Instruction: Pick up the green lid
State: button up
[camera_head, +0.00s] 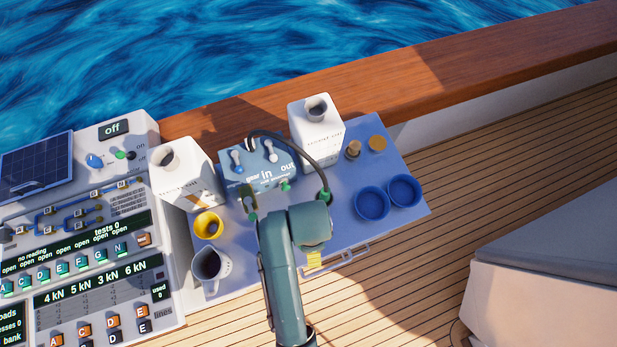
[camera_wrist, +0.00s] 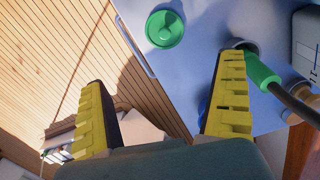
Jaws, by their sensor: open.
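The green lid (camera_wrist: 165,28) is a round, shallow disc with a raised rim. It lies on the pale blue-grey tabletop (camera_wrist: 200,30) near the top of the wrist view. My gripper (camera_wrist: 163,72) is open, its yellow ridged fingers wide apart with nothing between them. The lid shows beyond the fingertips, apart from them and nearer the right-hand finger. In the head view a yellow part of my gripper (camera_head: 314,260) shows at the table's front edge. I cannot make out the green lid there; my arm covers part of the table.
A green plug (camera_wrist: 262,75) with a dark cable is close to the right finger. Two blue round dishes (camera_head: 372,203) stand on the table's right. A yellow cup (camera_head: 208,225), white jug (camera_head: 210,268), two white cartons (camera_head: 317,130) and a blue gear box (camera_head: 262,165) crowd the left and back.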

notch_tip(320, 180, down, 10)
jog(key=shift+w+b, duration=0.1)
jog(key=shift+b, duration=0.65)
jog(key=f, duration=0.3)
jog(key=f+b, duration=0.1)
jog(key=f, duration=0.1)
jog(key=shift+w+a, duration=0.15)
jog(key=shift+w, duration=0.1)
jog(key=shift+c, duration=0.2)
jog(key=c, duration=0.8)
